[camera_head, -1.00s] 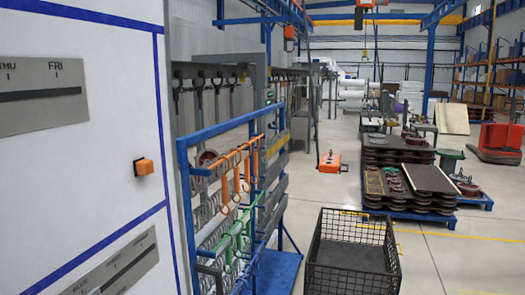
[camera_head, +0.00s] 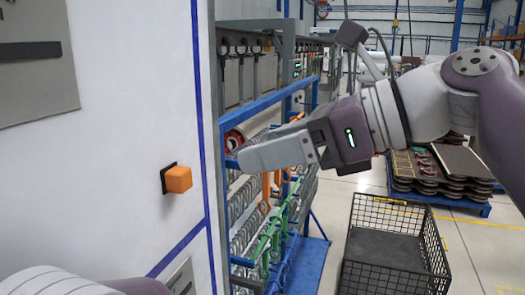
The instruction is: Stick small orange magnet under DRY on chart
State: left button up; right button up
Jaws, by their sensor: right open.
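The small orange magnet (camera_head: 178,179) is a block with a dark backing. It sticks to the white chart board (camera_head: 130,90), left of a vertical blue line. My right gripper (camera_head: 250,153) comes in from the right, with its fingers pointing left towards the board. It is open and empty, above and to the right of the magnet and apart from it in the picture. No DRY label shows in this view. Part of my left arm shows at the bottom left, but its gripper is out of view.
A blue rack (camera_head: 262,103) with orange and green hooks stands behind my right gripper. A black wire crate (camera_head: 395,245) stands on the floor at the lower right. A grey plate (camera_head: 35,90) is on the board at the upper left. Stacked dark parts (camera_head: 455,170) lie on a pallet beyond.

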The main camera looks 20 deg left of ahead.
aim_at(187, 174)
jog(key=p+x, duration=0.2)
jog(key=x, duration=1)
jog(key=shift+s+a+f+p, duration=0.1)
jog(key=shift+s+p, duration=0.05)
jog(key=shift+p, duration=0.2)
jog(key=c, duration=1.1)
jog(key=shift+o, duration=0.7)
jog(key=shift+c, duration=0.4)
